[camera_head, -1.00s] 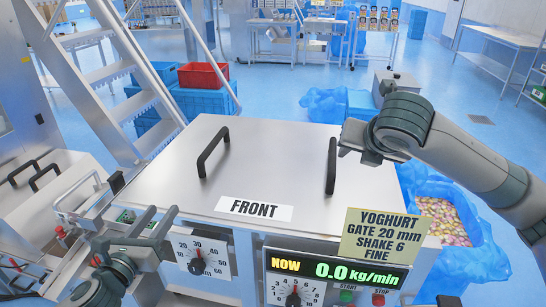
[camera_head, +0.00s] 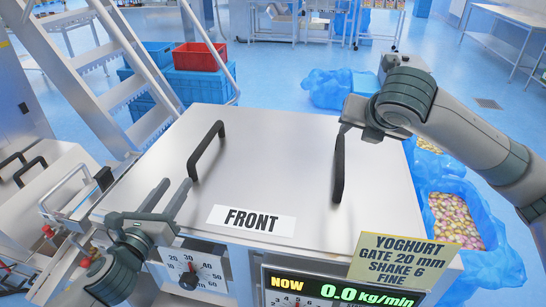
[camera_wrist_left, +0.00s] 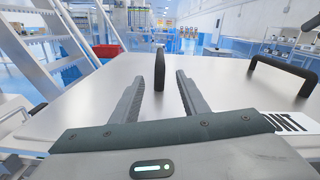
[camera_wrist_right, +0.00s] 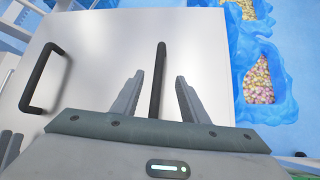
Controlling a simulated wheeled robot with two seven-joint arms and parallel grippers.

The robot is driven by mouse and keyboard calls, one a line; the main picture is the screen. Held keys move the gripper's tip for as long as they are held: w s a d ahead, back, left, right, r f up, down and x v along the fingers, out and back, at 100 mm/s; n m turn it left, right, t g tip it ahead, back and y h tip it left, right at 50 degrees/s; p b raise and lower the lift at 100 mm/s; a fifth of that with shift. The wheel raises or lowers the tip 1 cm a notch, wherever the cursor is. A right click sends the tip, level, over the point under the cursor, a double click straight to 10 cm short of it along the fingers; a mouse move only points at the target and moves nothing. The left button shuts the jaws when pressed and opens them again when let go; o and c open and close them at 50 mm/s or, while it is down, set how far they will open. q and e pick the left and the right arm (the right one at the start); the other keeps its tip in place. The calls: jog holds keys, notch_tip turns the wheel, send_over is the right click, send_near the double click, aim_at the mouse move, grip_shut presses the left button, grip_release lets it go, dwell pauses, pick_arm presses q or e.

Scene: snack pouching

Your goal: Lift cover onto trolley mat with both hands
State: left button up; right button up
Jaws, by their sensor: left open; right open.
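The cover (camera_head: 270,165) is a flat steel lid with a FRONT label (camera_head: 251,220) and two black bar handles. My left gripper (camera_head: 178,185) is open at the cover's left front, short of the left handle (camera_head: 205,152). In the left wrist view that handle (camera_wrist_left: 159,68) stands ahead, in line with the gap between the fingers. My right gripper (camera_head: 345,132) is open at the far end of the right handle (camera_head: 338,170). In the right wrist view that handle (camera_wrist_right: 157,85) lies in line with the gap between the fingers. I cannot make out a trolley mat.
A yellow YOGHURT card (camera_head: 404,260) and a 0.0 kg/min display (camera_head: 340,290) are at the front. A blue-lined bin of sweets (camera_head: 455,220) stands to the right. Steel stairs (camera_head: 100,85) and a red crate (camera_head: 200,56) are at the back left.

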aim_at(202, 148)
pick_arm(q)
jog(key=shift+w+f, duration=0.1)
jog(key=shift+w, duration=0.25)
jog(key=x, duration=1.7)
pick_arm(e)
jog(key=x, duration=1.7)
jog(key=shift+w+d+f, duration=0.1)
jog(key=shift+w+f, duration=0.1)
pick_arm(q)
jog(key=shift+s, duration=0.1)
grip_shut()
pick_arm(e)
grip_shut()
pick_arm(q)
jog(key=shift+d, duration=0.1)
